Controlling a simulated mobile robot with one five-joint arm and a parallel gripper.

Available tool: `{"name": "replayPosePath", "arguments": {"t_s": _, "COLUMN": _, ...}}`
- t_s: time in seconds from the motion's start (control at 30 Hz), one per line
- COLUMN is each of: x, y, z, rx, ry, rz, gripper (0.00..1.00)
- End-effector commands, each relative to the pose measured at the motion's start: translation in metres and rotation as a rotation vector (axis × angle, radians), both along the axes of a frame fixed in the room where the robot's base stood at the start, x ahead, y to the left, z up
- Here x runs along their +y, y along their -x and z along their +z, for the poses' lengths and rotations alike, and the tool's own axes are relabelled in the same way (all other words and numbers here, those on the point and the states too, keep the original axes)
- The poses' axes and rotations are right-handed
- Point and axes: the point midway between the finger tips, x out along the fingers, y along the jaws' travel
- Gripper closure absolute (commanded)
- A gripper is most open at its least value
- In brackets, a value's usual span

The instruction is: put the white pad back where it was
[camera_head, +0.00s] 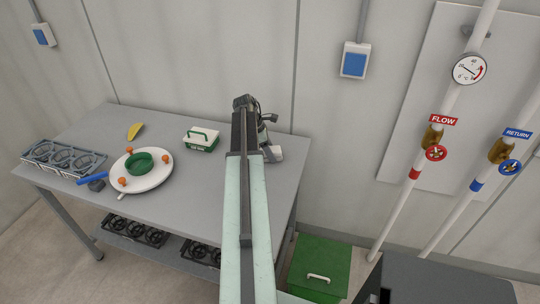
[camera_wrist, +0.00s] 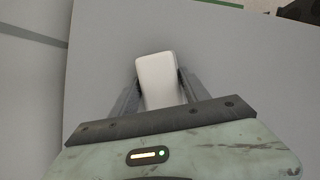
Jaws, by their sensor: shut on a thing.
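The white pad (camera_wrist: 156,72) is a pale block with rounded corners. In the wrist view it sits between the two dark fingers of my gripper (camera_wrist: 157,88), which is shut on it. Its near end is hidden by my gripper. In the head view a white piece, which looks like the same pad (camera_head: 274,154), shows just right of my arm at the right end of the grey bench (camera_head: 215,205). My arm hides most of my gripper there. I cannot tell whether the pad touches the bench top.
A round white tray (camera_head: 158,178) with a green ring and orange knobs lies on the bench. Nearby are a green-and-white box (camera_head: 201,139), a yellow piece (camera_head: 135,131), a blue-handled tool (camera_head: 94,182) and a pot rack (camera_head: 62,158). A green bin (camera_head: 319,262) stands right of the bench.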

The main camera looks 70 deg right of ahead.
Motion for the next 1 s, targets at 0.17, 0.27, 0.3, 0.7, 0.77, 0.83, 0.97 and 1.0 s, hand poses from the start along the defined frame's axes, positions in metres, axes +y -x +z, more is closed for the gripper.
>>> {"name": "replayPosePath", "arguments": {"t_s": 0.17, "x": 0.000, "y": 0.000, "z": -0.004, "rx": 0.000, "ry": 0.000, "rz": 0.000, "gripper": 0.79}}
{"name": "replayPosePath", "arguments": {"t_s": 0.27, "x": 0.000, "y": 0.000, "z": -0.002, "rx": 0.000, "ry": 0.000, "rz": 0.001, "gripper": 0.24}}
{"name": "replayPosePath", "arguments": {"t_s": 0.3, "x": 0.000, "y": 0.000, "z": -0.002, "rx": 0.000, "ry": 0.000, "rz": 0.001, "gripper": 0.24}}
{"name": "replayPosePath", "arguments": {"t_s": 0.7, "x": 0.001, "y": -0.002, "z": 0.006, "rx": 0.000, "ry": 0.000, "rz": 0.002, "gripper": 0.24}}
{"name": "replayPosePath", "arguments": {"t_s": 0.77, "x": 0.002, "y": -0.004, "z": 0.013, "rx": 0.000, "ry": 0.000, "rz": 0.002, "gripper": 0.24}}
{"name": "replayPosePath", "arguments": {"t_s": 0.83, "x": 0.003, "y": -0.007, "z": 0.025, "rx": 0.000, "ry": 0.000, "rz": 0.003, "gripper": 0.24}}
{"name": "replayPosePath", "arguments": {"t_s": 0.97, "x": 0.008, "y": -0.017, "z": 0.052, "rx": 0.000, "ry": 0.000, "rz": 0.002, "gripper": 0.24}}
{"name": "replayPosePath", "arguments": {"t_s": 1.0, "x": 0.009, "y": -0.020, "z": 0.061, "rx": 0.000, "ry": 0.000, "rz": 0.002, "gripper": 0.24}}
